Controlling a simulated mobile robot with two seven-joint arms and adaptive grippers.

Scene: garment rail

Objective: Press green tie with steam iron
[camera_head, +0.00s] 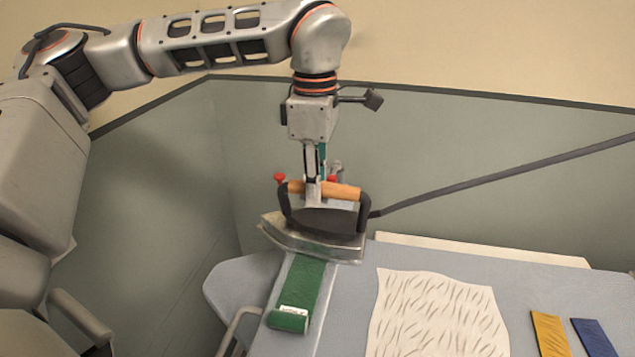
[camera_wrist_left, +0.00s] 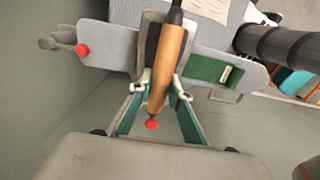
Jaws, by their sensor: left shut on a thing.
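The steam iron (camera_head: 318,238) has a metal body, black posts and a wooden handle, with a dark cord running off to the right. My left gripper (camera_head: 312,190) is shut on the wooden handle; the handle also shows between the fingers in the left wrist view (camera_wrist_left: 168,65). The green tie (camera_head: 299,285) lies on a narrow grey board, its near end rolled with a white label. The iron is over the far part of the tie and hides it; I cannot tell whether the sole touches the cloth. In the wrist view the green tie (camera_wrist_left: 208,68) shows beside the iron. My right gripper is not in view.
The grey ironing board (camera_head: 345,300) holds a patterned white cloth (camera_head: 436,312), a yellow strip (camera_head: 550,333) and a blue strip (camera_head: 593,337) to the right. Red knobs (camera_head: 279,177) stand behind the iron. A grey wall panel (camera_head: 480,150) rises behind.

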